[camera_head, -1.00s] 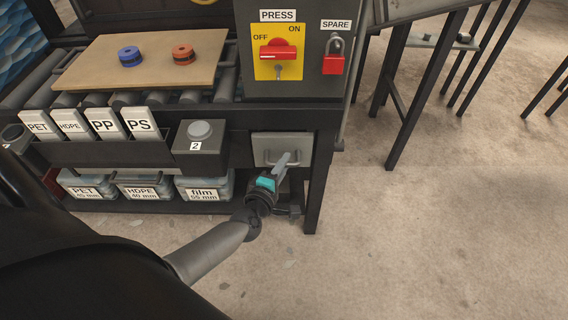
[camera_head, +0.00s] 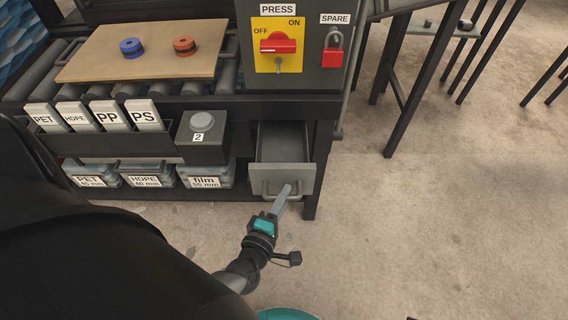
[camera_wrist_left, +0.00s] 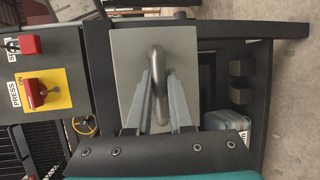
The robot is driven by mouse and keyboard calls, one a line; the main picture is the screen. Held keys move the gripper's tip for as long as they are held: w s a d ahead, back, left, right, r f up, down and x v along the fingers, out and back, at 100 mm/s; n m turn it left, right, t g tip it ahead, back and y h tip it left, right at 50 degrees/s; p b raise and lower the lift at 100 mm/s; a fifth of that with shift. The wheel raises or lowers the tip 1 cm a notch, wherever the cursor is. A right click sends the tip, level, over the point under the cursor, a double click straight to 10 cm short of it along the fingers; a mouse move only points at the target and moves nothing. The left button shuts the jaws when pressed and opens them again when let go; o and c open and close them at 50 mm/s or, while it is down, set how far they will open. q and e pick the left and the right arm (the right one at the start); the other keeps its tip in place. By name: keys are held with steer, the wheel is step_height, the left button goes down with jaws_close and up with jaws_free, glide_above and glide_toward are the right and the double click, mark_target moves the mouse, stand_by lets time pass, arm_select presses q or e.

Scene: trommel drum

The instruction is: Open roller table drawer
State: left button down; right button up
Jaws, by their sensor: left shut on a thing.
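The grey drawer (camera_head: 284,148) of the roller table (camera_head: 160,109) is pulled out, and its hollow inside shows from above in the head view. Its front panel (camera_wrist_left: 183,45) fills the upper middle of the left wrist view. My left gripper (camera_head: 287,189) is at the drawer front, shut on the bar handle (camera_head: 269,190). In the left wrist view the two fingers (camera_wrist_left: 160,98) lie on the handle (camera_wrist_left: 160,75). My right gripper is not in view.
A press box with a red switch (camera_head: 278,43) and a red padlock (camera_head: 332,57) stands above the drawer. Labelled bins (camera_head: 206,176) sit on the low shelf to its left. A black table leg (camera_head: 314,200) is close at right. The floor in front is clear.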

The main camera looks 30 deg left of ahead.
arm_select(q)
steer(key=shift+s+d, duration=0.4)
steer(key=shift+s, duration=0.25)
steer(key=shift+s+d, duration=0.4)
steer(key=shift+s, duration=0.2)
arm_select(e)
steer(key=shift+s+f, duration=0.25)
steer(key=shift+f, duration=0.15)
arm_select(q)
steer(key=c, duration=0.8)
jaws_free()
